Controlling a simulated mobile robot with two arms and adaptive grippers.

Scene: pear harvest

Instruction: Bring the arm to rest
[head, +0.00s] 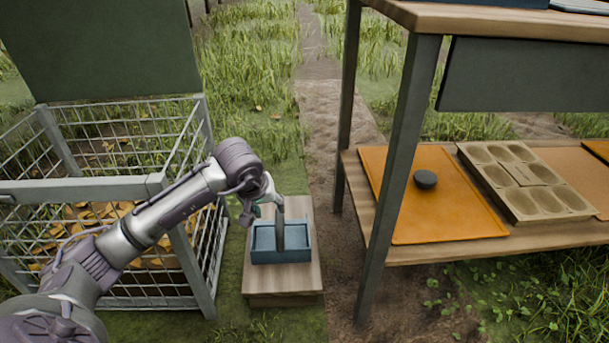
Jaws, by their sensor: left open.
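My left arm comes in from the lower left and reaches toward the middle. My left gripper (265,208) is at its end, open, over a blue tray (285,258) on a low wooden stand. A dark, upright, flat piece (280,232) shows at the tray beside the gripper; I cannot tell whether it is a finger or a separate thing. My right gripper is not in view.
A wire bin (152,187) with yellow leaves stands at the left, close to my arm. A workbench (400,130) stands at the right, its lower shelf holding an orange mat (440,205), a dark round knob (426,179) and a moulded tray (530,215). A dirt path runs between.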

